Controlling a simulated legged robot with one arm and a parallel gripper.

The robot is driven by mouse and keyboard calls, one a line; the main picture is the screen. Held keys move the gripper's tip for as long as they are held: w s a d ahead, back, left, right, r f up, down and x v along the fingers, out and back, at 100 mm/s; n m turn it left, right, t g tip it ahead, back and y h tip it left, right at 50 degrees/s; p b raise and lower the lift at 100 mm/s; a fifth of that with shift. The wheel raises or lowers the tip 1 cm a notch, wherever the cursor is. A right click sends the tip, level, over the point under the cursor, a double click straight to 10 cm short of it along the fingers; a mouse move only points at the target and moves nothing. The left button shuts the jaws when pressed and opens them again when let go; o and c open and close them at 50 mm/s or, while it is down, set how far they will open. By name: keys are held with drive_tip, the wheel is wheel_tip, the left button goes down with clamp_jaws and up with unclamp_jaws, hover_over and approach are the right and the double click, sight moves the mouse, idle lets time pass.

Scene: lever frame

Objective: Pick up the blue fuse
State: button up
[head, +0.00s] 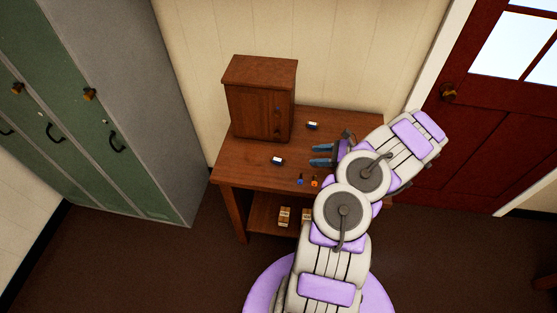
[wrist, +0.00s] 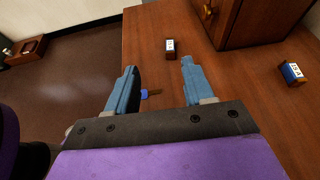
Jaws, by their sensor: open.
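My gripper (head: 322,155) is open and empty above the wooden table, its two blue fingers pointing left in the head view; in the wrist view the fingers (wrist: 158,72) are spread apart. A small block with a white label and a blue side (wrist: 292,72) lies to their right, by the cabinet; in the head view it sits behind the gripper (head: 312,125). A second white-labelled block (head: 277,160), dark-looking, lies ahead of the fingers (wrist: 170,47). A small blue piece (head: 300,181) lies near the table's front edge. I cannot tell for certain which is the blue fuse.
A wooden cabinet (head: 262,100) stands at the table's back left. A small orange piece (head: 315,182) lies by the blue piece. Small boxes (head: 284,216) stand on the lower shelf. The table top (head: 240,165) is otherwise mostly clear. Green lockers (head: 110,80) stand left, a red door (head: 480,120) right.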

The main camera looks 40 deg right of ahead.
drive_tip(key=shift+m+h, duration=0.4)
drive_tip(key=shift+m, duration=0.3)
drive_tip(key=s+d+f, duration=0.2)
drive_tip(key=shift+s+d+f, duration=0.2)
drive_tip(key=shift+d+f, duration=0.05)
drive_tip(key=shift+d, duration=0.05)
drive_tip(key=shift+a+f+t, duration=0.15)
drive_tip(key=shift+a+t, duration=0.15)
drive_tip(key=x, duration=0.2)
drive_tip(key=a+b+x, duration=0.1)
drive_tip(key=x, duration=0.2)
drive_tip(key=shift+s, duration=0.15)
drive_tip(key=b, duration=0.2)
approach(284, 161)
drive_tip(key=x, duration=0.3)
drive_tip(key=shift+w, duration=0.2)
drive_tip(key=shift+w+a, duration=0.3)
drive_tip(key=shift+a, duration=0.25)
drive_tip(key=b+x, duration=0.1)
drive_tip(key=x, duration=0.2)
drive_tip(key=shift+w+a+f, duration=0.15)
drive_tip(key=shift+a+f, duration=0.05)
drive_tip(key=shift+a, duration=0.15)
drive_tip(key=shift+w+f, duration=0.2)
drive_tip(key=shift+w, duration=0.3)
drive_tip(key=shift+d, duration=0.2)
drive_tip(key=shift+a, duration=0.25)
drive_tip(key=c, duration=0.5)
clamp_jaws()
